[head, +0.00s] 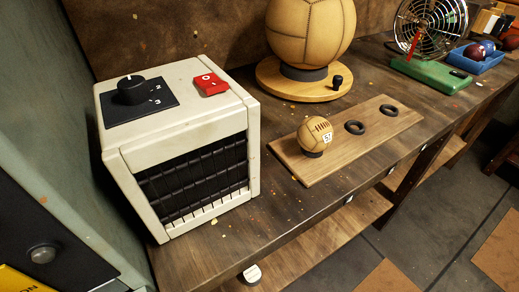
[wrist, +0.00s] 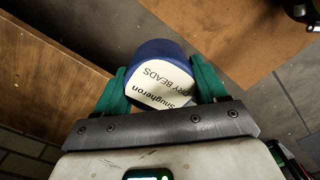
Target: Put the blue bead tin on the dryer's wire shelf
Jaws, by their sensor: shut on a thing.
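The blue bead tin (wrist: 155,48) is in the wrist view, a blue can with a white label reading "DRY BEADS". My gripper (wrist: 163,86) has its two green fingers on either side of the tin and is shut on it. The label faces the camera. Neither the tin nor the gripper shows in the head view. A cream box with a dial and a red switch, which looks like the dryer (head: 185,108), stands at the left of the bench in the head view. Dark wire bars (head: 195,175) cross its front; I cannot tell whether these are the wire shelf.
A wooden board (head: 345,150) with a small ball and two black rings lies right of the dryer. A large leather ball (head: 310,30) sits on a round stand behind. A fan (head: 430,28) and a blue tray (head: 475,62) are farther right. The bench front (head: 225,250) is clear.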

